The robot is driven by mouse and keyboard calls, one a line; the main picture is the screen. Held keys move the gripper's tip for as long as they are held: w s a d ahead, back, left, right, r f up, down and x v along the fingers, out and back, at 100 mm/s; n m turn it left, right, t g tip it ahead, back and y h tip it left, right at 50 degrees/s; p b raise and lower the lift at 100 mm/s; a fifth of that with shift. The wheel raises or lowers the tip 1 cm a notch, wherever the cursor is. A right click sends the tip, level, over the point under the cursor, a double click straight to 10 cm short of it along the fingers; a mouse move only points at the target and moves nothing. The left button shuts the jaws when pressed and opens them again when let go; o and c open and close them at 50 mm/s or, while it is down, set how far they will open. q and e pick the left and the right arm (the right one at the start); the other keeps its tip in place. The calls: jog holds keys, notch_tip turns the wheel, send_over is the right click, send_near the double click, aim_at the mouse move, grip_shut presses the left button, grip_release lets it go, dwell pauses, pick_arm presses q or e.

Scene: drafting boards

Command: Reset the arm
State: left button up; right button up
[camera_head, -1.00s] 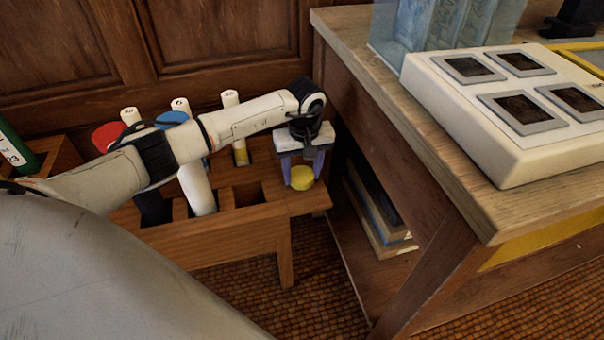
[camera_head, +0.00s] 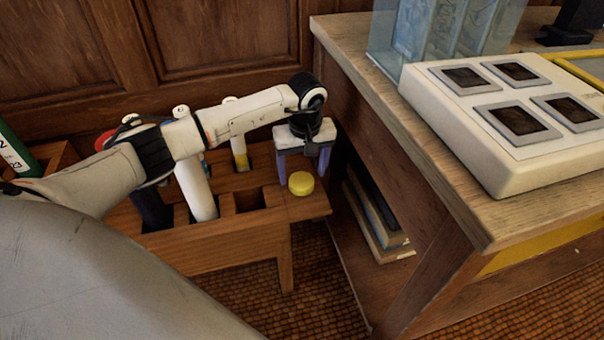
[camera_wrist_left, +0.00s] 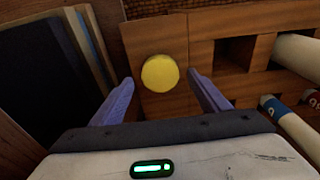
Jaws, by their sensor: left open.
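My left arm (camera_head: 240,117) reaches in from the left over the wooden rack. My left gripper (camera_head: 304,172) points down at the rack's right end, with its fingers apart. A yellow round cap (camera_head: 301,183) sits on the rack's top near the fingers. In the left wrist view, the yellow cap (camera_wrist_left: 160,73) lies ahead of and between the open fingers of the gripper (camera_wrist_left: 165,90), touching neither. My right gripper is not in view.
The wooden rack (camera_head: 230,238) holds several rolled tubes (camera_head: 196,190) and has empty slots. A wooden table (camera_head: 400,150) at the right bears a cream box (camera_head: 510,140) with dark square panels. Books (camera_head: 385,225) lie on its lower shelf.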

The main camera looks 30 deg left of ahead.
pick_arm(q)
notch_tip(320, 180, up, 9)
jog(key=p, duration=0.2)
jog(key=shift+s+d, duration=0.35)
jog(key=shift+d, duration=0.05)
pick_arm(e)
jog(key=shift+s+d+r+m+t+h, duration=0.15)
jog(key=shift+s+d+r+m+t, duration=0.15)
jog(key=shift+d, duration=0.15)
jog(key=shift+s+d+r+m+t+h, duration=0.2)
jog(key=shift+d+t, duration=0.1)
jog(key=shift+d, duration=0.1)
pick_arm(q)
jog(key=shift+r, duration=0.1)
